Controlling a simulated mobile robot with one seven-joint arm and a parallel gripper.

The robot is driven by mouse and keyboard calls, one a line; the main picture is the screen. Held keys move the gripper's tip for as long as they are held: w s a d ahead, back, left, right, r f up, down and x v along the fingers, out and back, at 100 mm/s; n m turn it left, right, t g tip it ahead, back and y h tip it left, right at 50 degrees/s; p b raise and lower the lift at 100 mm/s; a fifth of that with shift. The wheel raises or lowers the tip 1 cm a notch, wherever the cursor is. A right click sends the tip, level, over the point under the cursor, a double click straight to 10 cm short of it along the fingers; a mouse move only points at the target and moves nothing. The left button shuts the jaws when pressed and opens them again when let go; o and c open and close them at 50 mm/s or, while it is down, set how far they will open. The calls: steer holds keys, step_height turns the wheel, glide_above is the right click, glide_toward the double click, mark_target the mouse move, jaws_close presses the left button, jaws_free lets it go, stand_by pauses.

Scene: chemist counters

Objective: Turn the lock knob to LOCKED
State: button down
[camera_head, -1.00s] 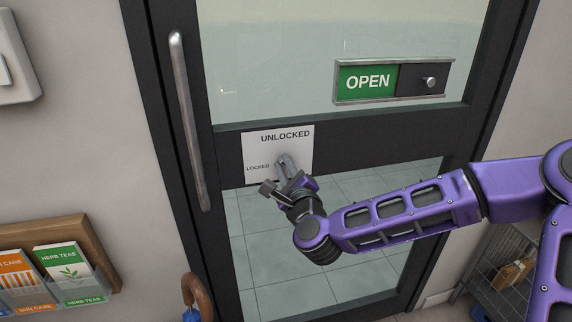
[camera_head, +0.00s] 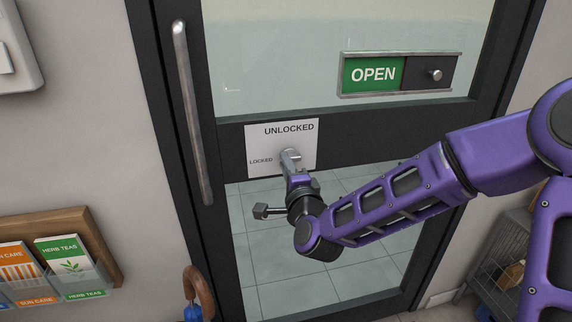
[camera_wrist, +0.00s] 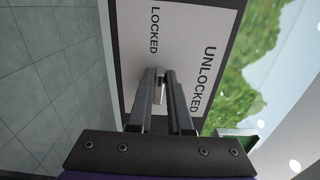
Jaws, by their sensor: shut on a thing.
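The white lock plate (camera_head: 262,144) is on the door's dark middle rail, with UNLOCKED along its top and LOCKED at its left. It also shows in the wrist view (camera_wrist: 178,30), turned sideways. The lock knob (camera_wrist: 158,90) is at the plate's middle, grey and mostly hidden by my fingers; I cannot tell exactly which way it points. My gripper (camera_head: 291,162) is at the plate from below. In the wrist view its two fingers (camera_wrist: 161,82) are shut around the knob.
A long vertical door handle (camera_head: 192,110) is left of the plate. An OPEN slider sign (camera_head: 373,74) is above right on the glass. A leaflet rack (camera_head: 97,232) and an umbrella's curved handle (camera_head: 202,285) are at the lower left. A wire shelf stands lower right.

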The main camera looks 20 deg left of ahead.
steer(key=shift+r, duration=0.1)
stand_by(0.5)
steer(key=c, duration=0.8)
jaws_free()
steer(key=shift+c, duration=0.2)
steer(key=shift+s+d, duration=0.1)
